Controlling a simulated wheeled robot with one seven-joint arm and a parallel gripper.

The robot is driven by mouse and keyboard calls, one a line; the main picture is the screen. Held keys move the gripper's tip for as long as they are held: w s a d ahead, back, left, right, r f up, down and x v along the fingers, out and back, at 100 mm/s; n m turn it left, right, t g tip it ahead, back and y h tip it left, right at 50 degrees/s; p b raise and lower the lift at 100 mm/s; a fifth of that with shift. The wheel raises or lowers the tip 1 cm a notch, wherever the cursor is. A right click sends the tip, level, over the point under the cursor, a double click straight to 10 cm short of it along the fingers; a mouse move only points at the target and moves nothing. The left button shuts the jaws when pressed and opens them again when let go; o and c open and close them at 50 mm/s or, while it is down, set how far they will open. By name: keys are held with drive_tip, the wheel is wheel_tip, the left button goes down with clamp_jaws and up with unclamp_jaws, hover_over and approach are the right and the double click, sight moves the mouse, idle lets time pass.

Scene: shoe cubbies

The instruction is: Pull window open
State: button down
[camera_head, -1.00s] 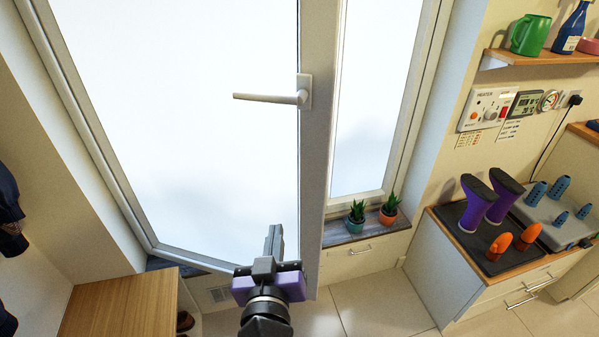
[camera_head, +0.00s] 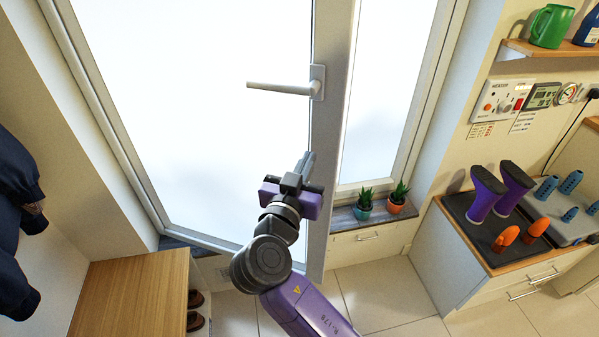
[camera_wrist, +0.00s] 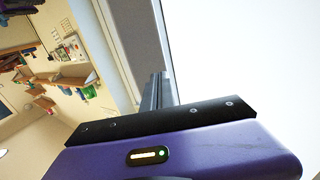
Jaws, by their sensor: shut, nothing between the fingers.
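The window (camera_head: 335,150) has a white frame and a bright pane. Its handle side stands out from the wall toward me, with its lower corner over the floor, so it is partly open. The white lever handle (camera_head: 280,88) points left, level, on the right stile. My gripper (camera_head: 307,158) is shut and empty, below the handle and beside the stile's inner edge. In the wrist view the closed fingers (camera_wrist: 158,90) point along the frame edge (camera_wrist: 140,45); I cannot tell whether they touch it.
A narrow fixed pane (camera_head: 385,90) and two potted plants (camera_head: 364,206) are on the right. A wooden-topped shoe cabinet (camera_head: 130,290) stands lower left, with dark clothes (camera_head: 15,200) hanging beside it. A counter with boot dryers (camera_head: 485,195) is at right. Tiled floor between is clear.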

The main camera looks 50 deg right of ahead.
sight(315, 145)
drive_tip(key=shift+p+x, duration=0.35)
drive_tip(key=shift+x, duration=1.25)
